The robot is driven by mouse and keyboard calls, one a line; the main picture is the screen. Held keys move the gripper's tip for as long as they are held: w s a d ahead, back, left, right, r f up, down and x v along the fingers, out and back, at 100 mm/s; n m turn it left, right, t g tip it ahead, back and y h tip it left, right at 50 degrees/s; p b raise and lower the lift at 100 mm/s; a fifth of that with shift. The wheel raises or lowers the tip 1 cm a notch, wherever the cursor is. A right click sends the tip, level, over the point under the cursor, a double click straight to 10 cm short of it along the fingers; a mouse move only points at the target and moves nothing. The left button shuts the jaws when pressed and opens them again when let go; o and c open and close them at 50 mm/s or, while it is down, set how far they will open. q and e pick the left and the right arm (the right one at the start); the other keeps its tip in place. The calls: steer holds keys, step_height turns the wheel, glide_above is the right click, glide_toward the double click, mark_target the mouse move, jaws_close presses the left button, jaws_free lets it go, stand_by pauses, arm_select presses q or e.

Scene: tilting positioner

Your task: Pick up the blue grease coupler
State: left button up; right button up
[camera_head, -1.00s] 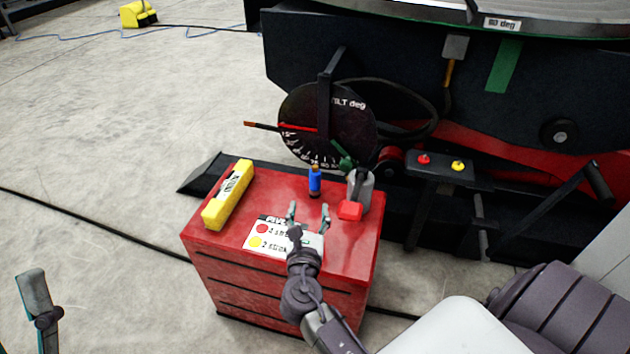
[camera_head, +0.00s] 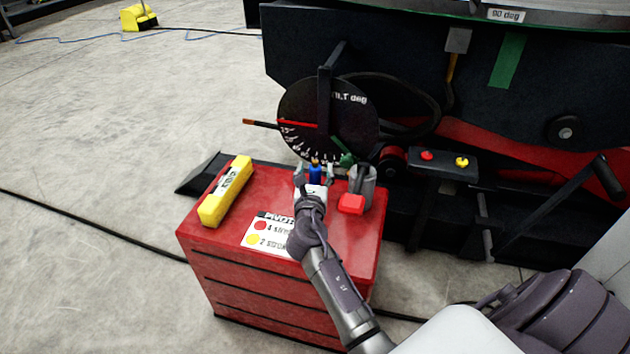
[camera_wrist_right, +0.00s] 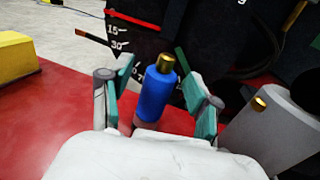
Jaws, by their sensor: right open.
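The blue grease coupler (camera_head: 316,173) stands upright on the red cabinet top, with a brass tip. In the right wrist view the coupler (camera_wrist_right: 155,94) is between the two green-padded fingers. My right gripper (camera_head: 315,174) is open around it, with a visible gap on each side. My left gripper is not in view.
The red cabinet (camera_head: 220,243) carries a yellow box (camera_head: 226,191) at left and a printed card (camera_head: 266,235). A grey can (camera_head: 363,185) with a red part (camera_head: 351,204) stands close right of the gripper. The tilt dial (camera_head: 328,118) is behind.

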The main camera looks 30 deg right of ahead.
steer(key=shift+w+d, duration=0.4)
steer(key=shift+w, duration=0.05)
jaws_close()
steer(key=shift+r, duration=0.1)
steer(key=shift+r, duration=0.1)
